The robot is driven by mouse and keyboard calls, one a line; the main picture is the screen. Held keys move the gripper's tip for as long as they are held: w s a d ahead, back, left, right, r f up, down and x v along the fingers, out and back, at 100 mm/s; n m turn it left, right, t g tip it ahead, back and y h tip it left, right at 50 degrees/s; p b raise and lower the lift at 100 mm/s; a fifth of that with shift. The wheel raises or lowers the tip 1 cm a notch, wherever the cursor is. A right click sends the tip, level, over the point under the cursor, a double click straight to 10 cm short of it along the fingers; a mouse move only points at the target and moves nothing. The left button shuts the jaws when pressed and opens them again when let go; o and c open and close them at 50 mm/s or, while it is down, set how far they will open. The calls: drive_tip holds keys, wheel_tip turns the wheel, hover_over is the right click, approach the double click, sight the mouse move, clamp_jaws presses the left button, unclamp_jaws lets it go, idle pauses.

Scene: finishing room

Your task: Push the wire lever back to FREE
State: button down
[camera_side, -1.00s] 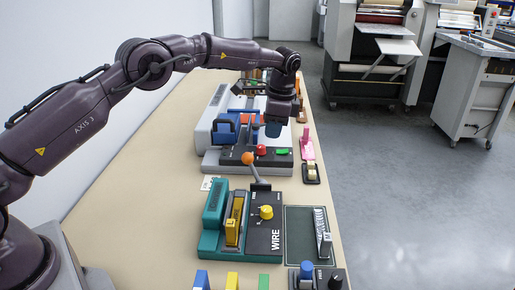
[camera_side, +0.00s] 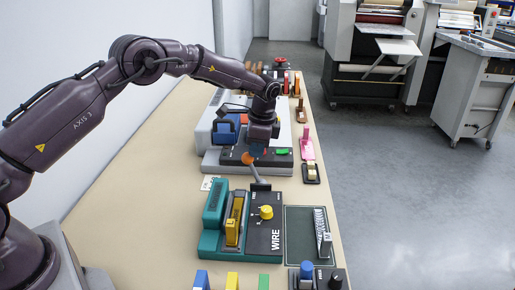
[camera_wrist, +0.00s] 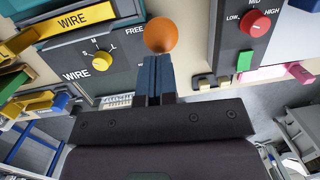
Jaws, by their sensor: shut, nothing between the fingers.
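The wire lever has an orange ball knob (camera_side: 248,158) on a grey stem that leans away from the teal wire unit (camera_side: 212,206). The unit's dark panel (camera_side: 262,238) reads WIRE and has a yellow dial. In the wrist view the orange knob (camera_wrist: 161,35) is just beyond my fingertips, and the FREE label (camera_wrist: 134,30) is to its left. My gripper (camera_side: 257,150) is shut and empty, with its blue fingers beside the knob in the side view. The fingers (camera_wrist: 157,60) are together in the wrist view. I cannot tell whether they touch the knob; the stem is hidden there.
A grey machine (camera_side: 222,161) with a dark panel, red knob and green part stands right behind the lever. Pink (camera_side: 307,146) and tan items line the right table edge. A dark green mat (camera_side: 304,230) lies right of the wire unit. Bare tabletop (camera_side: 150,210) is at left.

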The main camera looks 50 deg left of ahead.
drive_tip(key=shift+s+a+f, duration=0.4)
drive_tip(key=shift+s+a, duration=0.2)
drive_tip(key=shift+a, duration=0.15)
drive_tip(key=w+d+r, duration=0.2)
drive_tip(key=d+r, duration=0.2)
drive_tip(key=r, duration=0.9)
drive_tip(key=s+d+r+n+t+h, duration=0.1)
drive_tip(key=s+r+n+t, duration=0.2)
drive_tip(key=s, duration=1.4)
drive_tip(key=s+d+r+n+t, duration=0.2)
drive_tip(key=s+r+n, duration=0.4)
drive_tip(key=s, duration=1.2)
drive_tip(key=shift+r+t+h, duration=0.2)
drive_tip(key=shift+t+h, duration=0.2)
drive_tip(key=shift+t, duration=0.2)
